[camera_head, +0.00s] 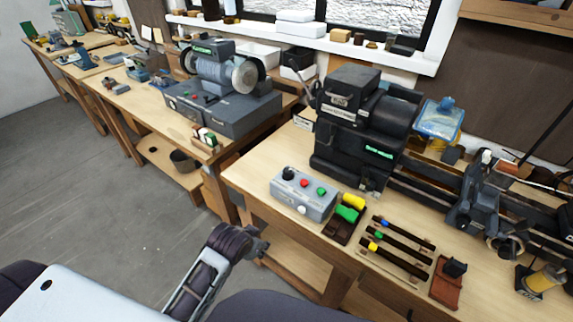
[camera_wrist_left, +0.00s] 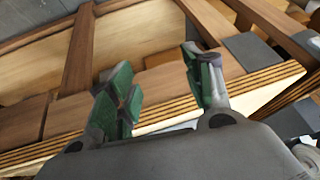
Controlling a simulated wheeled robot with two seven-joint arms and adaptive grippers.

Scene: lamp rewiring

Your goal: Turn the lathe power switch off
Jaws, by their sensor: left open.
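A grey control box (camera_head: 304,197) stands on the lathe bench near its front left edge. It has a black knob (camera_head: 288,174), a red button (camera_head: 304,183), a green button (camera_head: 321,191) and a pale round knob on its front. I cannot tell the switch's setting. The dark lathe (camera_head: 362,125) stands behind it. My left gripper (camera_head: 260,243) is in front of the bench, below and left of the box, not touching it. In the left wrist view my left gripper (camera_wrist_left: 160,82) is open and empty, with green-padded fingers facing wooden bench parts. My right gripper is not in view.
Yellow and green handled pieces (camera_head: 347,213) lie right of the box, beside a rack of dark tools (camera_head: 398,248). A bench grinder (camera_head: 220,70) stands on the left bench. The bench's front edge (camera_head: 290,233) lies close to my left gripper. Open floor is at left.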

